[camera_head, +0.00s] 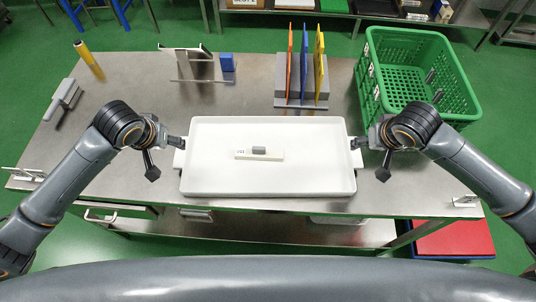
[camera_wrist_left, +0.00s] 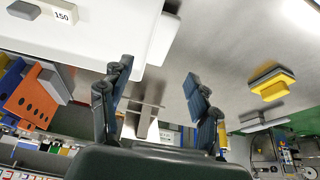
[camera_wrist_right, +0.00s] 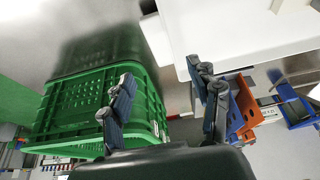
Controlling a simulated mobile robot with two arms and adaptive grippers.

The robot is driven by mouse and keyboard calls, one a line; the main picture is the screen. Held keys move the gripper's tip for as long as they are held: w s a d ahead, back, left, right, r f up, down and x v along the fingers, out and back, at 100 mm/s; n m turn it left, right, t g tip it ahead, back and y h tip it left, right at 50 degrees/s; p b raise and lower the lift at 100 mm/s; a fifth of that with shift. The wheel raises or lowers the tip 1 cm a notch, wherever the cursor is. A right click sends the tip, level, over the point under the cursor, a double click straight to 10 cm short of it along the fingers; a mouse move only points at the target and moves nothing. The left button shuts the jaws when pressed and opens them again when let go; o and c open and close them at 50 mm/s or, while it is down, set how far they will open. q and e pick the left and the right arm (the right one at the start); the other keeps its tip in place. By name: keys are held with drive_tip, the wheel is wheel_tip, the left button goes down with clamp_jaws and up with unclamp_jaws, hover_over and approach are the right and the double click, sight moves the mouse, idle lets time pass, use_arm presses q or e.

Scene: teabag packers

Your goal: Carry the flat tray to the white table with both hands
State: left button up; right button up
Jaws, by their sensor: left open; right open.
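The flat white tray (camera_head: 215,180) lies on a steel table. It shows at the upper left in the left wrist view (camera_wrist_left: 112,25) and at the upper right in the right wrist view (camera_wrist_right: 235,30). A white label block with a grey top (camera_head: 259,153) lies in it. My left gripper (camera_head: 178,142) is open beside the tray's left handle (camera_wrist_left: 162,38). My right gripper (camera_head: 360,143) is open beside the right handle (camera_wrist_right: 156,40). Neither handle is clearly between the fingers. I cannot make out a white table in these views.
A green crate (camera_head: 460,110) stands close behind my right gripper. A grey rack (camera_head: 290,75) with colored panels stands behind the tray. Red box (camera_head: 455,240) sits low right.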

sight(181, 151)
use_arm(q)
drive_tip(key=x, duration=1.2)
drive_tip(key=shift+s, duration=0.1)
use_arm(e)
drive_tip(key=x, duration=1.2)
drive_tip(key=shift+s, duration=0.1)
use_arm(q)
drive_tip(key=shift+c, duration=0.2)
use_arm(e)
drive_tip(key=shift+c, duration=0.2)
use_arm(q)
clamp_jaws()
use_arm(e)
clamp_jaws()
